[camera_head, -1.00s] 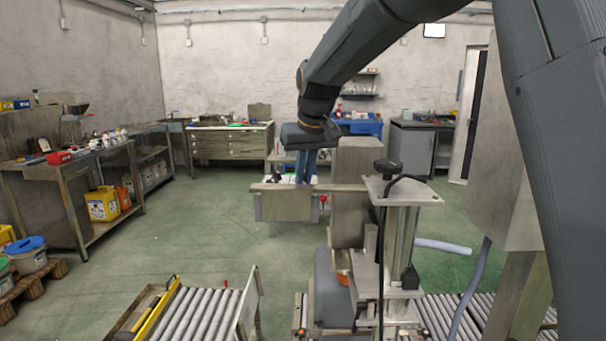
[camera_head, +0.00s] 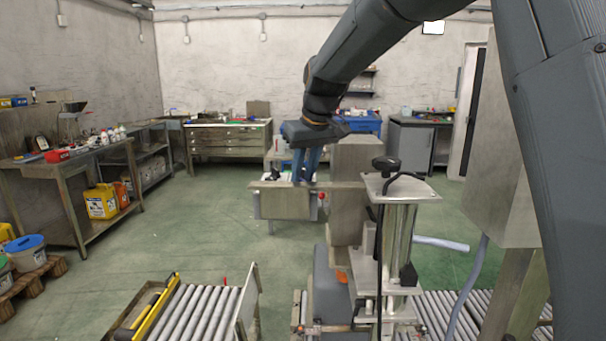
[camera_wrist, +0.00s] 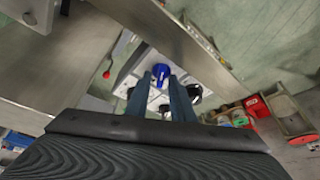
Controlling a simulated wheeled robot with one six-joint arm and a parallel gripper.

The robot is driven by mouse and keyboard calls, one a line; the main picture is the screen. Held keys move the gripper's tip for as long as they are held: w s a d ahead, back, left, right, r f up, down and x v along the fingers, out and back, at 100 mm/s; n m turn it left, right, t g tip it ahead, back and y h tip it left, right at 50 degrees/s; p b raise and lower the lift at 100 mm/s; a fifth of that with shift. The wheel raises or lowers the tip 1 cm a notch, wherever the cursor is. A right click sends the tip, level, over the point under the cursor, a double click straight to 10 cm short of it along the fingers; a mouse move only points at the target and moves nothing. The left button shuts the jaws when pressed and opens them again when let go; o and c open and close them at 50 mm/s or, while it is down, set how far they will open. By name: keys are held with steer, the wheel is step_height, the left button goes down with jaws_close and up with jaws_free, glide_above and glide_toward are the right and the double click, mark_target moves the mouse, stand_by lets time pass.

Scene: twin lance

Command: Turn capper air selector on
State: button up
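My gripper (camera_head: 304,178) points down over a pale panel behind a steel plate in the head view. In the wrist view my two blue-grey fingers (camera_wrist: 161,82) stand apart with a gap between them. A round blue knob (camera_wrist: 161,71) shows at the gap, close to the fingertips; whether they touch it I cannot tell. It sits on a light panel (camera_wrist: 137,73) with dark round parts (camera_wrist: 193,92) to its right. The pictures do not show which part is the capper air selector, and no label is readable.
A red-tipped lever (camera_wrist: 107,74) stands left of the panel; a red part also shows in the head view (camera_head: 322,196). The steel plate (camera_head: 286,204) and a grey box column (camera_head: 350,190) are close to my gripper. A capper stand (camera_head: 398,240) and roller conveyor (camera_head: 195,310) are nearer.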

steer(key=shift+o, duration=0.3)
steer(key=b+v, duration=0.1)
steer(key=v, duration=0.6)
steer(key=shift+r+b, duration=0.3)
steer(key=shift+s, duration=0.1)
